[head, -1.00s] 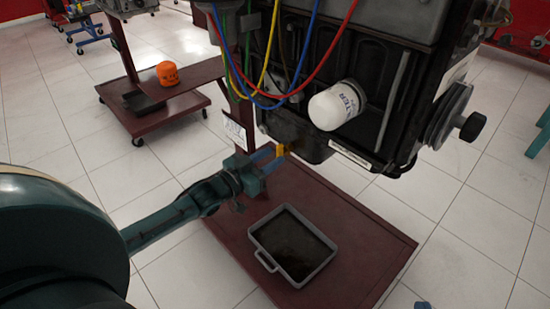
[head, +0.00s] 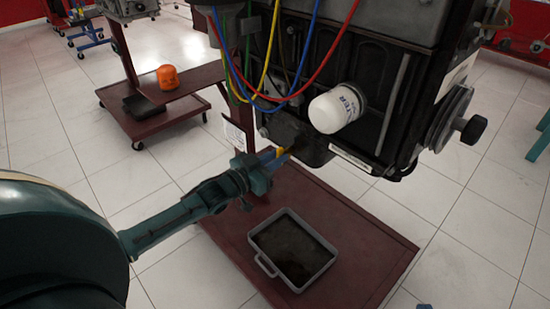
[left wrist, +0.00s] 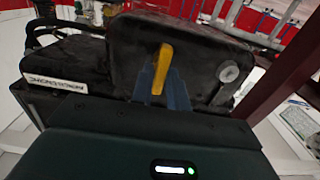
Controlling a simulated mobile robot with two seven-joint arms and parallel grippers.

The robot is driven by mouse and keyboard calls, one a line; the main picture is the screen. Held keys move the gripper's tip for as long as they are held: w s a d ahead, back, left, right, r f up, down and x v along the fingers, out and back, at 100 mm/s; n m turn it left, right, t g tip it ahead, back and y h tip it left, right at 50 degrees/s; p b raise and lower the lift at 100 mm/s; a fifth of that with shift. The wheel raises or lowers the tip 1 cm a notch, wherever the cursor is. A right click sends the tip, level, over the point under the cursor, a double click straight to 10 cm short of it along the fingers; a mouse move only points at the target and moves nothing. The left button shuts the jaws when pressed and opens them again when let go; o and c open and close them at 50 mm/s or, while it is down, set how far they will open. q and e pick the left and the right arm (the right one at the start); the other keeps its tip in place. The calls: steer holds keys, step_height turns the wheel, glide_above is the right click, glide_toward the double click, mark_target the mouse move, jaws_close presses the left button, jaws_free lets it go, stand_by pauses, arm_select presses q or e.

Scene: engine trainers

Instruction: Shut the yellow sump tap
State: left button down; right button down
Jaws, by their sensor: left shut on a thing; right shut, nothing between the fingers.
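The yellow sump tap (head: 280,153) is on the dark sump at the lower left of the engine (head: 312,148). My left gripper (head: 279,154) reaches it from the lower left, with its fingers shut on the tap. In the left wrist view the tap's yellow handle (left wrist: 162,68) stands nearly upright, leaning slightly, between the two blue fingers (left wrist: 163,92). The fingers hide its lower end. Only a small tip of my right gripper (head: 422,306) shows at the bottom edge of the head view, far from the tap; it is shut and empty.
A grey drain pan (head: 262,262) with dark contents stands on the red stand base (head: 372,235) below the sump. A white oil filter (head: 330,112) sticks out above the tap. Coloured hoses (head: 268,98) hang over the engine's left. A second trolley (head: 150,122) stands behind.

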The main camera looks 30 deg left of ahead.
arm_select(q)
steer(key=shift+m, duration=0.3)
steer(key=m, duration=0.5)
steer(key=m+p, duration=0.1)
steer(key=m, duration=0.5)
steer(key=m+p, duration=0.1)
steer(key=m, duration=0.5)
steer(key=shift+s+d+f, duration=0.1)
steer(key=shift+d+f, duration=0.2)
steer(key=shift+d, duration=0.05)
arm_select(e)
steer(key=shift+s+d+r+m+g, duration=0.15)
steer(key=shift+s+r+m+g, duration=0.05)
steer(key=shift+r, duration=0.2)
steer(key=shift+s+d+r+m+g, duration=0.1)
steer(key=shift+s+r+m+g, duration=0.1)
steer(key=shift+r, duration=0.15)
arm_select(q)
steer(key=shift+m, duration=0.4)
arm_select(e)
steer(key=shift+f, duration=0.1)
arm_select(q)
steer(key=c, duration=1.5)
jaws_free()
arm_select(e)
steer(key=shift+d, duration=0.1)
